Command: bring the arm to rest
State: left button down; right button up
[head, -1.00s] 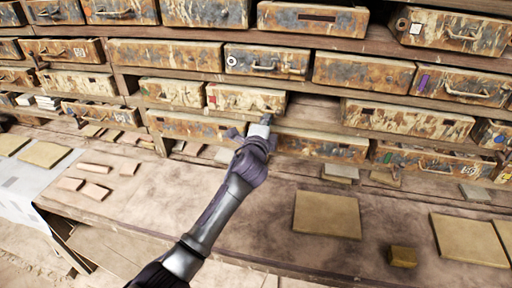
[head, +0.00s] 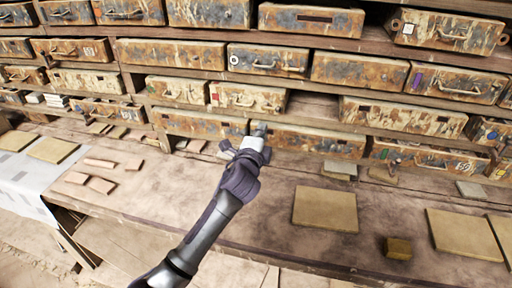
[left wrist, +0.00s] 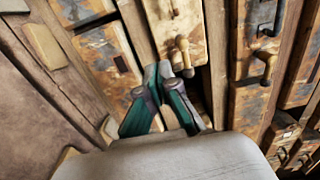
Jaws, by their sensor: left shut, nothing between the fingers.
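My left gripper (head: 259,130) is in front of the drawer wall, above the back of the workbench, with its arm reaching in from the bottom. Its fingers are closed with nothing between them; the left wrist view shows the dark green fingers (left wrist: 166,72) meeting at their tips. In the head view it overlaps the gap between two low drawers, just below a rusty drawer (head: 248,97) with a red mark. In the left wrist view a drawer handle (left wrist: 183,50) appears just beyond the tips; I cannot tell whether they touch. My right gripper is not in view.
Rusty drawers fill the wall, with an empty slot (head: 312,108) at the middle right. On the workbench (head: 200,187) lie a square tan tile (head: 325,208), a small block (head: 398,248), more tiles at right, and several pinkish pieces (head: 101,185) at left. The bench middle is mostly clear.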

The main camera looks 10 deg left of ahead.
pick_arm(q)
jog(key=s+b, duration=0.1)
jog(key=s, duration=0.5)
jog(key=s+a+f+n+g+y, duration=0.1)
jog(key=s+a+f+n+g, duration=0.2)
jog(key=s+f+n, duration=0.35)
jog(key=s+a+f+n+g+y, duration=0.1)
jog(key=s+a+f+n+g, duration=0.25)
jog(key=s+f, duration=0.55)
jog(key=s+a+f+n+g+h, duration=0.1)
jog(key=s+f+n+g, duration=0.25)
jog(key=s, duration=0.85)
jog(key=s+a+f+n+g+h, duration=0.1)
jog(key=s+f+n+g, duration=0.3)
jog(key=s, duration=0.7)
notch_tip(320, 180, down, 26)
jog(key=f+m+g+b, duration=0.1)
jog(key=g, duration=0.1)
jog(key=s+a+f+g+b, duration=0.1)
jog(key=s+a+f, duration=0.1)
jog(key=s+f, duration=1.4)
jog(key=shift+s+a+f+y, duration=0.2)
jog(key=shift+s+f+y, duration=0.15)
jog(key=shift+s, duration=0.4)
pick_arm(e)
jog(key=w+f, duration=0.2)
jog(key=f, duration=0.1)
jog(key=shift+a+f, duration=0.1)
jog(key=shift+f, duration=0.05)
